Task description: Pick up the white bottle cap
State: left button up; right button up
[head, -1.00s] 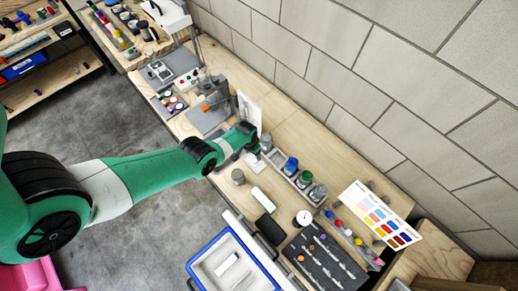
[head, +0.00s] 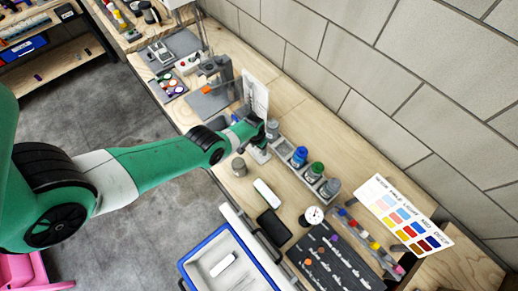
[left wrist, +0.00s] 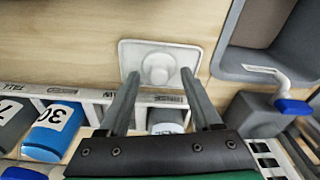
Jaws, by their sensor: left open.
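My left gripper (head: 258,144) is over the bench by the left end of the bottle rack (head: 309,183). In the left wrist view, the left gripper (left wrist: 160,77) is open, with its two fingers apart and nothing clamped. A white square piece with a round raised middle (left wrist: 157,66) lies between and just beyond the fingertips. It looks like the white cap, but I cannot tell for certain. A white round top (left wrist: 166,121) sits in the rack between the fingers, partly hidden. My right gripper is not in view.
The rack holds a blue-topped bottle (head: 299,156), a green-topped one (head: 315,170) and a grey one (head: 331,187). A blue-rimmed tray (head: 190,262) is in front. A white panel (head: 256,95) stands behind. A wall bounds the bench.

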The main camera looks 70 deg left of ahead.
pick_arm(q)
jog(key=shift+f, duration=0.55)
jog(key=shift+w+r, duration=0.1)
jog(key=shift+r, duration=0.05)
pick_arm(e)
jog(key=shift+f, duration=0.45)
pick_arm(q)
grip_shut()
